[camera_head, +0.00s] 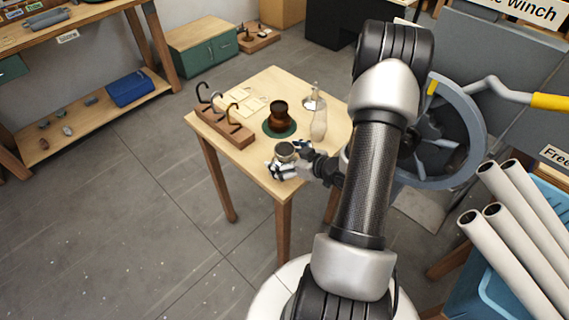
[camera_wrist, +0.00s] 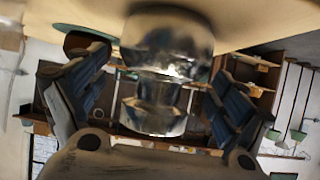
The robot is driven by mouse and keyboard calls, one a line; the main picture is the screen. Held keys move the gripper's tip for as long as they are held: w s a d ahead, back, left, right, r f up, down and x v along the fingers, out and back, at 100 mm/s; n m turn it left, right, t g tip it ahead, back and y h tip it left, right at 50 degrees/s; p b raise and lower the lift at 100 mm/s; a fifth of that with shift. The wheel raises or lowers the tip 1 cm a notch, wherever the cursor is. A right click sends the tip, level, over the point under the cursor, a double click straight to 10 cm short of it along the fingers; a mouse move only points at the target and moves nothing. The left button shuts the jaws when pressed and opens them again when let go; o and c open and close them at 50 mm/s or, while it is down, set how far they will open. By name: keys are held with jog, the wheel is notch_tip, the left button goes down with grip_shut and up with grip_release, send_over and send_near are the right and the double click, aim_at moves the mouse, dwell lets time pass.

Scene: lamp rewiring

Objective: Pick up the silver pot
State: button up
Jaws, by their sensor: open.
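The silver pot (camera_head: 285,150) is near the front corner of the small wooden table (camera_head: 262,172). In the wrist view the shiny silver pot (camera_wrist: 165,45) fills the upper middle, between the two blue-grey fingers. My gripper (camera_head: 291,160) is open, with one finger on each side of the pot; it also shows in the wrist view (camera_wrist: 158,72). A gap is visible between each finger and the pot there. Part of the pot's lower side is hidden by the gripper in the head view.
A dark brown pot (camera_head: 279,112) stands on a round green mat (camera_head: 270,131) just behind. A pale bottle-shaped piece (camera_head: 319,125) stands to its right. A wooden rack with hooks (camera_head: 225,127) lies along the left edge. Pale cards (camera_head: 248,101) lie farther back.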

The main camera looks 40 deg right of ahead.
jog(key=c, duration=1.4)
